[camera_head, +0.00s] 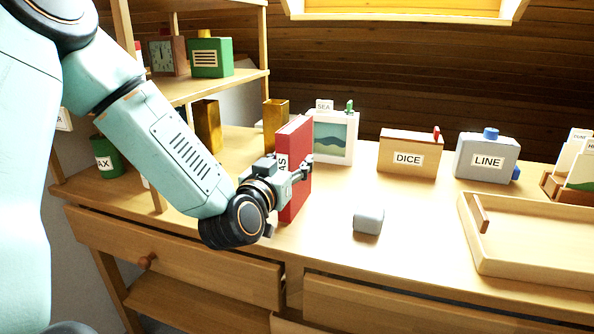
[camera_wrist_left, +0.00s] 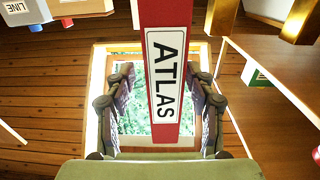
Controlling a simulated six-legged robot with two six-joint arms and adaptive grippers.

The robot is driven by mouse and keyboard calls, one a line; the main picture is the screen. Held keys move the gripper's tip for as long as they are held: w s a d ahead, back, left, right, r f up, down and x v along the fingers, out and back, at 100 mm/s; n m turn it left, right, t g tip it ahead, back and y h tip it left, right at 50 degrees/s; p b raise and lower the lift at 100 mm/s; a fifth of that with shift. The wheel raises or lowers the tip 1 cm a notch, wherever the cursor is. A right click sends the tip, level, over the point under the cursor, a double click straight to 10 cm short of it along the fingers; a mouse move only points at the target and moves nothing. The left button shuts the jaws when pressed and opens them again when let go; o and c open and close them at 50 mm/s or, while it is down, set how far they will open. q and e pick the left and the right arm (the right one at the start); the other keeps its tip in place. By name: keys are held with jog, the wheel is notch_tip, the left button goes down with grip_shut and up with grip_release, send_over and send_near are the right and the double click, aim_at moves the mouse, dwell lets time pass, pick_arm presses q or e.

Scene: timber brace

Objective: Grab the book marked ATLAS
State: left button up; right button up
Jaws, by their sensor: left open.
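The ATLAS book is red with a white label. It stands upright on the desk (camera_head: 336,262) in the head view (camera_head: 294,200), its label partly hidden by my left gripper. My left gripper (camera_head: 290,168) is at the book's spine, at about mid-height. In the left wrist view the book (camera_wrist_left: 163,13) reaches down between the two open fingers (camera_wrist_left: 163,100), and its label reads ATLAS. The right finger is close to the book's edge; the left finger stands apart from it. I cannot tell whether either touches. My right gripper is not in view.
Brass-coloured bookends (camera_head: 275,122) stand behind the book. A SEA picture (camera_head: 333,138), a DICE box (camera_head: 410,152) and a LINE box (camera_head: 487,158) stand along the back. Desk is clear around the block.

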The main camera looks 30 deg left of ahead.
pick_arm(q)
jog(key=x, duration=0.1)
jog(key=b+x, duration=0.1)
jog(key=x, duration=0.1)
jog(key=shift+w+a+f, duration=0.15)
jog(key=shift+w+a, duration=0.15)
jog(key=shift+a, duration=0.05)
jog(key=shift+w, duration=0.35)
jog(key=shift+c, duration=0.8)
grip_shut()
